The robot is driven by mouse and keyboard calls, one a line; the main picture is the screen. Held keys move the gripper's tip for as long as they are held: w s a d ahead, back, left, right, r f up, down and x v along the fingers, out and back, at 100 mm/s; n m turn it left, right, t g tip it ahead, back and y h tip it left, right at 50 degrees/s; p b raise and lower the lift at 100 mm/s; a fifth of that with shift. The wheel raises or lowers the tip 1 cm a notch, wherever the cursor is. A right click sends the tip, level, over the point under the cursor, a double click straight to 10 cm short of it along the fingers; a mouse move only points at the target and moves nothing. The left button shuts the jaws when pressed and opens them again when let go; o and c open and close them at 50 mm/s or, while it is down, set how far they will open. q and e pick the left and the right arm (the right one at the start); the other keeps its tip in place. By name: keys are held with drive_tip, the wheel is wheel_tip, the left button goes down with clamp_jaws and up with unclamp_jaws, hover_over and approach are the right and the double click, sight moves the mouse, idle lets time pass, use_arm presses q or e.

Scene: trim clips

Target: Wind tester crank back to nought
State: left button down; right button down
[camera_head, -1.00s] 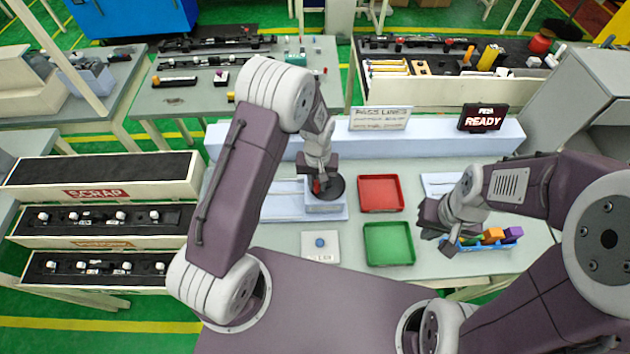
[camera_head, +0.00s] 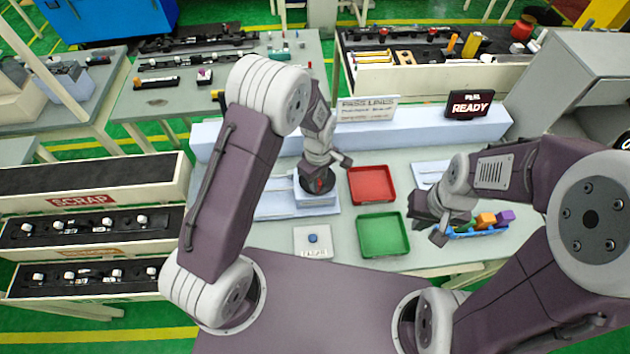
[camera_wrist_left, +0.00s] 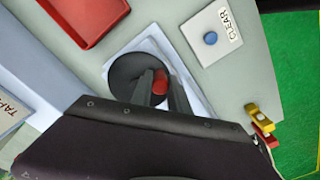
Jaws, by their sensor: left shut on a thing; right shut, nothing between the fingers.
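The tester (camera_head: 316,200) is a pale box with a dark round crank disc (camera_head: 309,186) on top, left of the middle of the bench. The disc also shows in the wrist view (camera_wrist_left: 124,72), with the crank's red knob (camera_wrist_left: 160,82) on it. My left gripper (camera_wrist_left: 161,92) is shut on the red knob, its two dark fingers either side of it. In the head view this gripper (camera_head: 320,180) is above the disc and partly hides it. My right gripper (camera_head: 424,228) is shut and empty, right of the green tray. No scale reading is legible.
A red tray (camera_head: 371,186) and a green tray (camera_head: 383,235) lie right of the tester. A plate with a blue button (camera_head: 312,239), marked CLEAR, is in front. A display (camera_head: 474,104) reads READY. A blue bin (camera_head: 478,233) of coloured blocks is beside my right gripper.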

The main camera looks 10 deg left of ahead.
use_arm(q)
drive_tip(key=shift+w+d+r+n, duration=0.15)
drive_tip(key=shift+w+d+n, duration=0.05)
drive_tip(key=shift+n, duration=0.3)
drive_tip(key=c, duration=1.3)
unclamp_jaws()
drive_tip(key=shift+o, duration=0.2)
wheel_tip(320, 180, up, 9)
drive_tip(key=shift+s+b, duration=0.1)
drive_tip(key=shift+b, duration=1.1)
